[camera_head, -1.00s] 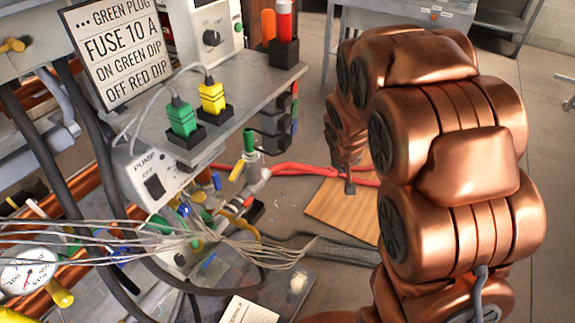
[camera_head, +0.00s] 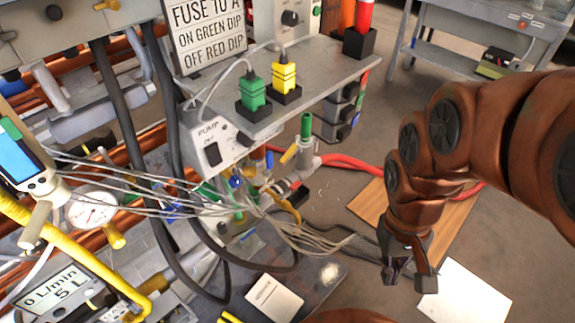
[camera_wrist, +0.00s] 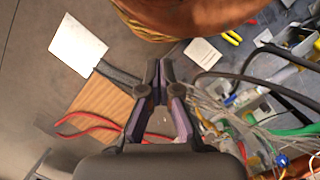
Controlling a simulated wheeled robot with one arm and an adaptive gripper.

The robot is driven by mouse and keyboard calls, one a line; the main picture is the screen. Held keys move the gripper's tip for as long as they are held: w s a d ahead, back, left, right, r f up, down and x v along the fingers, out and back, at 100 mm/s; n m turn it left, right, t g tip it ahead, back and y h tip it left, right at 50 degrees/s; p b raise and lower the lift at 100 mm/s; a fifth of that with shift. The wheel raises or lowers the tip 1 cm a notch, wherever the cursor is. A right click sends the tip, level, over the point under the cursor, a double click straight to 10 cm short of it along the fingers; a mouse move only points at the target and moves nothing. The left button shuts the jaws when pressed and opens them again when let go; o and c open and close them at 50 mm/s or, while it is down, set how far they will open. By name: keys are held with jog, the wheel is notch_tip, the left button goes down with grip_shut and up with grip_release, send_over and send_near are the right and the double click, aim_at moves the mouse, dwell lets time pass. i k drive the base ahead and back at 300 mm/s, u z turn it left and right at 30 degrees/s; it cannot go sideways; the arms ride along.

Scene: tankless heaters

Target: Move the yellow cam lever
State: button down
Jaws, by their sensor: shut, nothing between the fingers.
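A small yellow lever (camera_head: 289,154) sticks out to the left of a grey pipe fitting (camera_head: 307,160) with a green top, below the plug shelf in the head view. It looks like the cam lever, seen small. My gripper (camera_head: 410,277) hangs to the right of and lower than it in that picture, well apart from it, over the floor near a wooden board. In the wrist view my gripper (camera_wrist: 160,68) is shut and empty. I cannot make out the lever clearly in the wrist view.
A red hose (camera_head: 350,162) runs right from the fitting behind my arm. Grey cables (camera_head: 300,232) spread left of my gripper. The shelf (camera_head: 310,98) with green and yellow plugs overhangs the fitting. A white sheet (camera_head: 465,295) lies on the floor.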

aim_at(291, 156)
jog(key=u, duration=0.85)
jog(key=k, duration=0.55)
jog(key=u, duration=0.3)
